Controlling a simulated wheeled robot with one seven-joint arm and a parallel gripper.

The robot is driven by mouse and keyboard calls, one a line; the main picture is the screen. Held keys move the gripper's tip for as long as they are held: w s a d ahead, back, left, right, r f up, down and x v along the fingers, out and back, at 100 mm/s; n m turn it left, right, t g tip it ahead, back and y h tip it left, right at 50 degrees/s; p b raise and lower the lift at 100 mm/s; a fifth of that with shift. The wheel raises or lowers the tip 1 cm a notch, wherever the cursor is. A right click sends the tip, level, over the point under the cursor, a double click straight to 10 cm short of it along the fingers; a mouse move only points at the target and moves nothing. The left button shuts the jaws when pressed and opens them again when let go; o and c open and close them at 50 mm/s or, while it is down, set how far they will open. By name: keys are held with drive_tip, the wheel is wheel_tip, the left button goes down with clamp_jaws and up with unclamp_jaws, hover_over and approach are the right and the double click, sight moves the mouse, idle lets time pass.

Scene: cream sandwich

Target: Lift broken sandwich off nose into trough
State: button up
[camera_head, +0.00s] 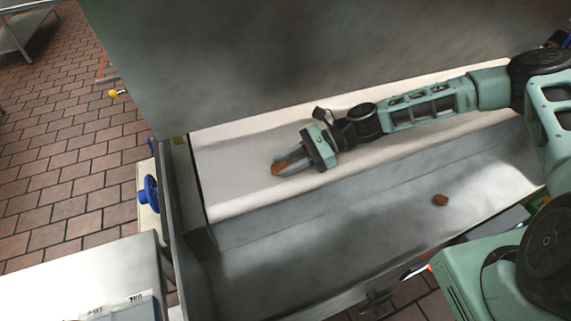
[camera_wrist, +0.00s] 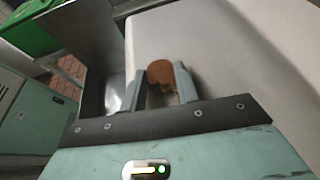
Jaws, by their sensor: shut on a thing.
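My gripper (camera_head: 281,168) is shut on a broken sandwich, a brown round biscuit piece (camera_wrist: 160,73) with a ragged lower edge and a bit of pale filling. The sandwich also shows as a small brown spot between the fingertips in the head view (camera_head: 279,167). In both views it is over the pale belt (camera_head: 235,190); I cannot tell whether it touches the belt. The grey metal trough (camera_head: 300,265) runs along the near side, below the belt's rounded edge. Another small brown piece (camera_head: 440,199) lies in the trough at the right.
A tall grey metal panel (camera_head: 300,60) stands behind the belt. A metal end wall with a blue handwheel (camera_head: 151,194) closes the left side. A white-topped table (camera_head: 80,280) is at the lower left. Much of the trough floor is clear.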

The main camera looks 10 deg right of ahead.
wheel_tip(320, 180, up, 10)
drive_tip(key=b, duration=0.1)
drive_tip(key=shift+b, duration=0.3)
drive_tip(key=shift+s+f, duration=0.1)
